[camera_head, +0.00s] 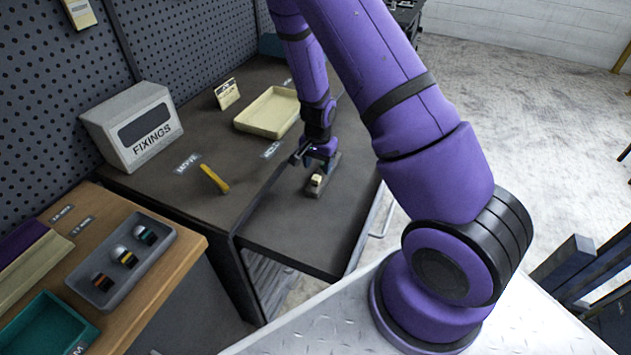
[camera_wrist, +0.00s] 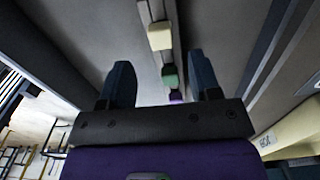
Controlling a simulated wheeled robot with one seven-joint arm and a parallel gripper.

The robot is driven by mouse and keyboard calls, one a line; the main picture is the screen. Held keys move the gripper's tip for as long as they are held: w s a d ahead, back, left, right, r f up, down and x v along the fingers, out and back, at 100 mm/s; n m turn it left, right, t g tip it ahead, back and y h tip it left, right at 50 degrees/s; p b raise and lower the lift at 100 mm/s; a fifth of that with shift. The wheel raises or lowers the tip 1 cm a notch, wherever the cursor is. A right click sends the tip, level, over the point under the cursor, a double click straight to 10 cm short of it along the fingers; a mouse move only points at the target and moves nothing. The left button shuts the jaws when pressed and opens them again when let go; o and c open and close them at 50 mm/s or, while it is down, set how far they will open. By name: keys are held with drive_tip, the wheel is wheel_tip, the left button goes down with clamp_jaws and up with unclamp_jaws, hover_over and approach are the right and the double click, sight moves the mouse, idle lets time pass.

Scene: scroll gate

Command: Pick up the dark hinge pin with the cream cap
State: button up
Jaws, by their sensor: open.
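The cream cap (camera_head: 317,180) of the hinge pin shows at the near end of a narrow grey holder (camera_head: 316,191) on the dark pull-out surface. It also shows in the wrist view as a pale block (camera_wrist: 159,36). The pin's dark body is mostly hidden below the cap. My gripper (camera_head: 317,152) is open and empty, just beyond the cream cap in the head view. In the wrist view my two fingers (camera_wrist: 160,62) are spread, with a green cap (camera_wrist: 169,75) between them in the picture and the cream cap past their tips.
A purple cap (camera_wrist: 176,96) sits in the same row behind the green one. On the bench stand a cream tray (camera_head: 250,124), a yellow-brown piece (camera_head: 214,179) and a grey FIXINGS box (camera_head: 132,127). A grey tray with several capped pieces (camera_head: 126,258) is at left. The pull-out surface's front is clear.

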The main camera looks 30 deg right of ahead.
sight(315, 178)
drive_tip(key=shift+s+a+f, duration=0.1)
drive_tip(key=shift+a+f, duration=0.05)
drive_tip(key=shift+f, duration=0.75)
drive_tip(key=shift+a+f, duration=0.2)
drive_tip(key=shift+f, duration=0.65)
drive_tip(key=shift+s+a+f, duration=0.1)
drive_tip(key=shift+a+f, duration=0.05)
drive_tip(key=shift+f, duration=0.75)
drive_tip(key=shift+c, duration=0.2)
drive_tip(key=c, duration=1)
